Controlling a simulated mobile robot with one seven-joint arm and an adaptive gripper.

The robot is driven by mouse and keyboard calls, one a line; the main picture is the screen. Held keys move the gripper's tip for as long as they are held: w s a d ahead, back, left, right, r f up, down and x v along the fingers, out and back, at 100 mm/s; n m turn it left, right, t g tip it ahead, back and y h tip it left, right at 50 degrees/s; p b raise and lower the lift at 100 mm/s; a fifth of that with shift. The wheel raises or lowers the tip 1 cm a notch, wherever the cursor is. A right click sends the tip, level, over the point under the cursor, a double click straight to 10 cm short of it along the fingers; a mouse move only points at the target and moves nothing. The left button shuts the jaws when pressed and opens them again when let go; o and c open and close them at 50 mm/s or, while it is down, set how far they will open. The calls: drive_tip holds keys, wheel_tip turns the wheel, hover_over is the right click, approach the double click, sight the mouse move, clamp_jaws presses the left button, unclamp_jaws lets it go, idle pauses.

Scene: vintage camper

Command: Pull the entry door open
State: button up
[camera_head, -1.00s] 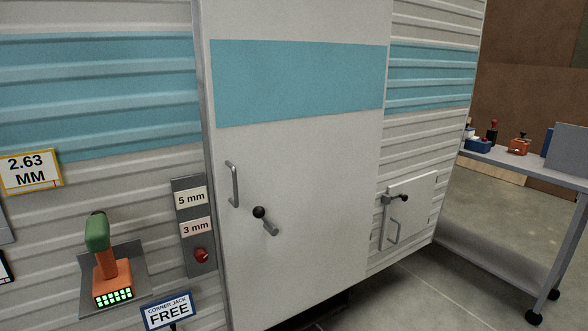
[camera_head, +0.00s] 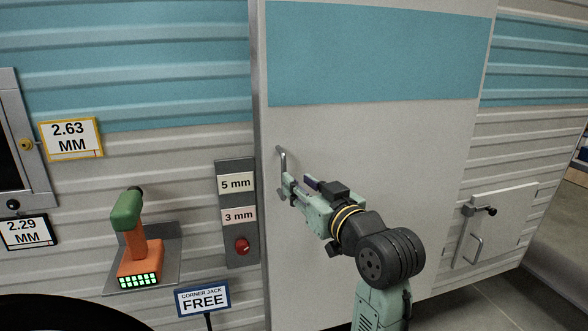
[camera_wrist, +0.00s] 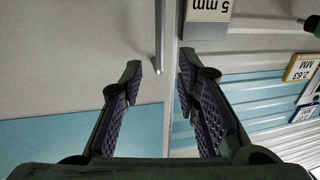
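The entry door (camera_head: 420,135) is a tall grey-white panel with a teal band, flush in the camper wall. Its grey bar handle (camera_head: 282,160) stands upright near the left edge. My gripper (camera_head: 294,186) is at the lower part of this handle. In the wrist view the picture is upside down; my gripper (camera_wrist: 158,68) is open, with the handle bar (camera_wrist: 159,35) in the gap between its fingertips. Both fingers look apart from the bar; how deep it sits between them is unclear. The door's black-knobbed latch is hidden behind my arm.
A small hatch (camera_head: 492,222) is at the right.

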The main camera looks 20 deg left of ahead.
sight(285, 171)
drive_tip(key=p+x, duration=0.1)
drive_tip(key=x, duration=0.7)
drive_tip(key=shift+w+a, duration=0.1)
drive_tip(key=shift+c, duration=0.5)
clamp_jaws()
